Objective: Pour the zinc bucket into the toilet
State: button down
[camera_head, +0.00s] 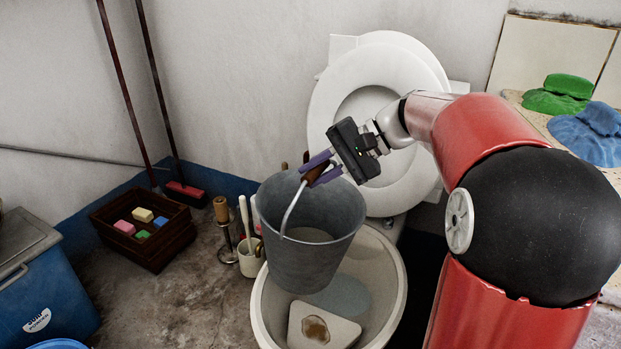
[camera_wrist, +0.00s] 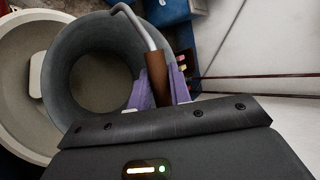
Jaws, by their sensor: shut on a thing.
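The zinc bucket (camera_head: 311,252) is grey and hangs nearly upright, with some pale content showing low inside. My gripper (camera_head: 318,168) is shut on the brown grip of the bucket's wire handle, above the rim. In the wrist view the bucket (camera_wrist: 62,75) opens below the purple fingers (camera_wrist: 160,88), with the brown grip between them.
To the left are a brush holder (camera_head: 248,262), a dark crate (camera_head: 165,254) of coloured blocks and a blue box (camera_head: 45,300). Green (camera_head: 558,95) and blue cloths (camera_head: 590,135) lie at right.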

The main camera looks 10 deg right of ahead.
jog(key=shift+s+d+f+n+t+y+b, duration=0.4)
jog(key=shift+s+d+f+y+b, duration=0.5)
jog(key=shift+b, duration=1.2)
jog(key=shift+w+r, duration=0.15)
